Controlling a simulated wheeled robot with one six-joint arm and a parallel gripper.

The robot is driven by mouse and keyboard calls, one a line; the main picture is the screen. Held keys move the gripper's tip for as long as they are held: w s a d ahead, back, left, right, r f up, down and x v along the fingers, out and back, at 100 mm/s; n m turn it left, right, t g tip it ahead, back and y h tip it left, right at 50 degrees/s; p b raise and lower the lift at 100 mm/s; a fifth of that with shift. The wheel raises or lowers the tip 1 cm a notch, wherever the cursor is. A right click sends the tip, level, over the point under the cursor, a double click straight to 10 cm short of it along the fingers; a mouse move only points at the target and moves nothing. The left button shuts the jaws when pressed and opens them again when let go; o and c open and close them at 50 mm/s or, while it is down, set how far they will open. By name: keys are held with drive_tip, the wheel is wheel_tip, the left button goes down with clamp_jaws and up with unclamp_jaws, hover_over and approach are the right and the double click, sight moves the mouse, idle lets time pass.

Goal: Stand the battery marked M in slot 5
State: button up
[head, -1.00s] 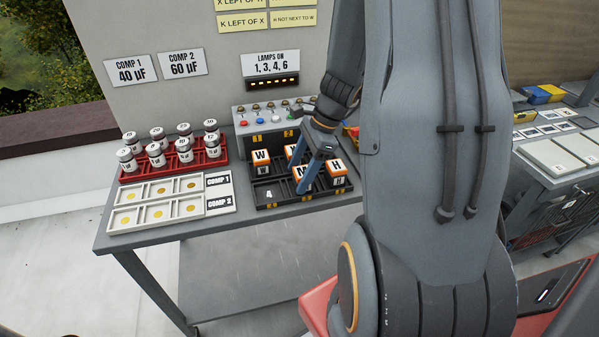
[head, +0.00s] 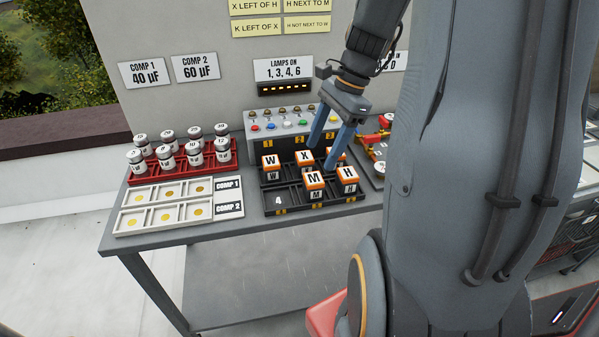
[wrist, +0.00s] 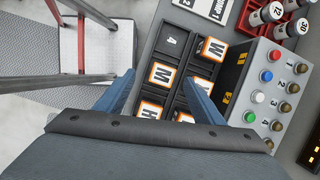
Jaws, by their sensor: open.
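The battery marked M (head: 314,180) is a white and dark block with an orange-edged top. It stands upright in the front middle slot of the black tray (head: 272,210), apparently slot 5. M also shows in the wrist view (wrist: 162,75). My gripper (head: 322,157) is open and empty, its blue fingers above and behind M, clear of it. In the wrist view, my gripper (wrist: 159,76) has its fingertips spread on either side of M. The battery's base is hidden inside the slot.
Batteries W (head: 270,160), X (head: 304,157) and H (head: 347,173) stand in the tray; another behind my fingers is mostly hidden. Slot 4 (head: 280,200) is empty. A button panel (head: 292,124) stands behind. A red capacitor rack (head: 170,172) is at left.

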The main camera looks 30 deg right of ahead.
drive_tip(key=s+a+f+n+h, duration=0.2)
drive_tip(key=s+a+n, duration=0.1)
drive_tip(key=a+n, duration=0.4)
drive_tip(key=s+a+f+n+h, duration=0.1)
drive_tip(key=s+a+f+n, duration=0.1)
drive_tip(key=a+n, duration=0.6)
drive_tip(key=n, duration=0.4)
drive_tip(key=shift+s+h, duration=0.4)
